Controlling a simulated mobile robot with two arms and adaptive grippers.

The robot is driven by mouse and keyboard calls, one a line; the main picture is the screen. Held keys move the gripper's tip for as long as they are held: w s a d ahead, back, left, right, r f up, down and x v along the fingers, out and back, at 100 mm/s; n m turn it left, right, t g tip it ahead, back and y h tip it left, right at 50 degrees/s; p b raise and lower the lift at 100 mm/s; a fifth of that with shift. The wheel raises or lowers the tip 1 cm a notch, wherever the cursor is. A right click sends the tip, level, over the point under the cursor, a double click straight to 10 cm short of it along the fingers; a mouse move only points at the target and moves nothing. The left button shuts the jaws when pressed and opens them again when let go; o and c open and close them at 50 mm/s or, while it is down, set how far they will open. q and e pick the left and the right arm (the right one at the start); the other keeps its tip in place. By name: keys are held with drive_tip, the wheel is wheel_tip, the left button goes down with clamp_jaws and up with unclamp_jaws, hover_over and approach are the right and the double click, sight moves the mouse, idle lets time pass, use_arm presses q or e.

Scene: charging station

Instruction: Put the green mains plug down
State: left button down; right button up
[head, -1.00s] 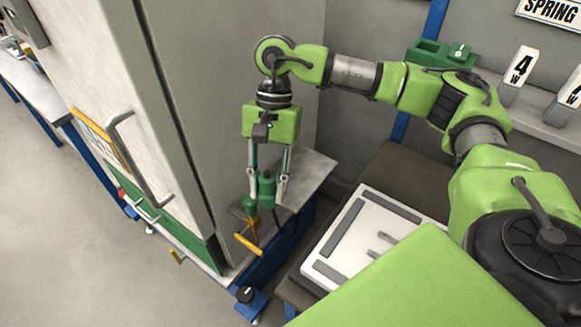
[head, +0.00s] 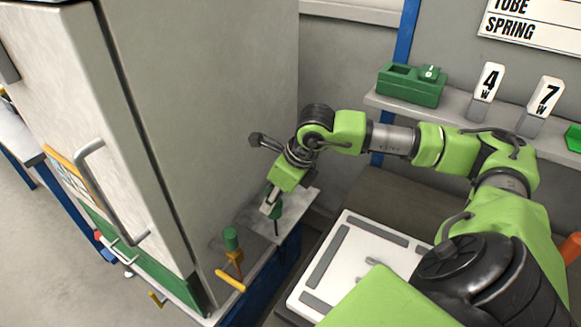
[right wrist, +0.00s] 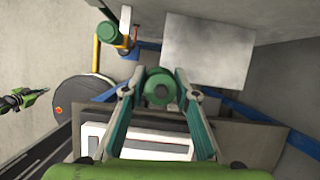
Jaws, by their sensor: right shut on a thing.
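The green mains plug (head: 275,203) is held between the fingers of my right gripper (head: 270,208). In the right wrist view the plug (right wrist: 160,88) shows end-on between the two fingertips (right wrist: 160,90). In the head view the gripper is tilted and partly hides the plug, over or near the grey metal plate (head: 298,214) beside the cabinet. I cannot tell whether the plug touches the plate. In the wrist view, the plate (right wrist: 208,48) shows just beyond the plug to the upper right. What seems to be my left gripper (right wrist: 25,98) shows small at the far left there.
A green cylinder (head: 231,240) with a yellow handle (head: 230,280) stands at the bench edge, left of the gripper. The tall cabinet (head: 200,130) rises close on the left. A white tray (head: 365,255) lies to the right. A shelf (head: 455,115) holds a green box (head: 411,86).

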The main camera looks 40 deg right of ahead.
drive_tip(key=w+d+f+m+h+b, duration=0.1)
drive_tip(key=w+d+f+m, duration=0.1)
drive_tip(key=d, duration=0.3)
drive_tip(key=w+d+f+m+h+b, duration=0.1)
drive_tip(key=w+d+f+m+b, duration=0.1)
drive_tip(key=w+d, duration=0.3)
drive_tip(key=w+d+f+m+h+b, duration=0.1)
drive_tip(key=w+d+f+m+b, duration=0.1)
drive_tip(key=w+d+f+m, duration=0.1)
drive_tip(key=shift+w+d+f+m, duration=0.15)
drive_tip(key=shift+d+f+m, duration=0.55)
drive_tip(key=shift+d, duration=0.4)
drive_tip(key=shift+w+d+f+b, duration=0.3)
drive_tip(key=shift+f, duration=0.15)
drive_tip(key=shift+w+d+f, duration=0.1)
drive_tip(key=shift+d+f, duration=0.05)
drive_tip(key=shift+f, duration=0.1)
drive_tip(key=shift+f+b, duration=1.15)
drive_tip(key=shift+f, duration=0.35)
drive_tip(key=shift+f, duration=0.1)
drive_tip(key=o, duration=1.1)
